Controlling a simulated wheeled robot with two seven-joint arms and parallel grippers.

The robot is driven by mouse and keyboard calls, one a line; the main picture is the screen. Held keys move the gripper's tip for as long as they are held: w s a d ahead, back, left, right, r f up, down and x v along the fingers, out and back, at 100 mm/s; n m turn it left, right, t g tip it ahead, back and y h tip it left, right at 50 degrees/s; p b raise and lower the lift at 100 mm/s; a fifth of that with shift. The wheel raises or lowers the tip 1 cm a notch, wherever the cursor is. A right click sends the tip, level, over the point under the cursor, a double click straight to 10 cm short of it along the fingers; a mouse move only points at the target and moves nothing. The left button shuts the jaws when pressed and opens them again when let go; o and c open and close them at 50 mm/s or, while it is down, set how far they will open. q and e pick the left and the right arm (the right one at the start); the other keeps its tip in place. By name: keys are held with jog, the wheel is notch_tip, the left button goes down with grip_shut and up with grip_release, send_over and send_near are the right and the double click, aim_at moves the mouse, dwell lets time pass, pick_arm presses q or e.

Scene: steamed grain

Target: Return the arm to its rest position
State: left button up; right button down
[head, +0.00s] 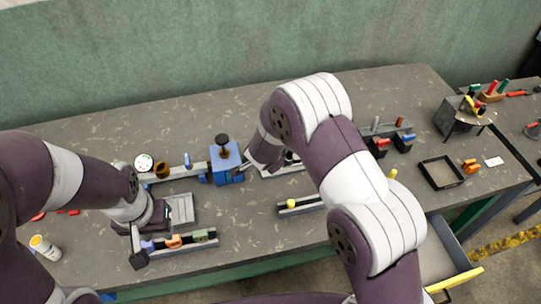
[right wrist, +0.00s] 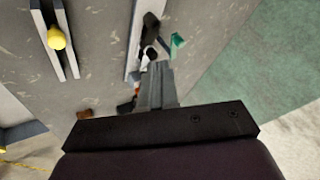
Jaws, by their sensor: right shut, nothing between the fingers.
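My right arm (head: 350,180) reaches up over the middle of the bench and bends back down at its far end, beside a blue device (head: 226,164) with a black knob. Its fingers are mostly hidden in the head view. In the right wrist view my right gripper (right wrist: 157,85) is shut and empty, its grey fingers close together above the bench. My left arm comes in from the left. My left gripper (head: 148,225) is low over the bench, beside a grey block (head: 180,208) and behind a rail with coloured pieces (head: 178,242). Its finger gap is unclear.
The grey workbench (head: 390,95) has clear room at the back. A drawer (head: 440,265) stands open at the front right. A white bottle (head: 44,247) stands at the left.

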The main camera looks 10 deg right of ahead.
pick_arm(q)
jog(key=shift+w, duration=0.25)
pick_arm(e)
jog(key=shift+w+f, duration=0.15)
jog(key=shift+w, duration=0.1)
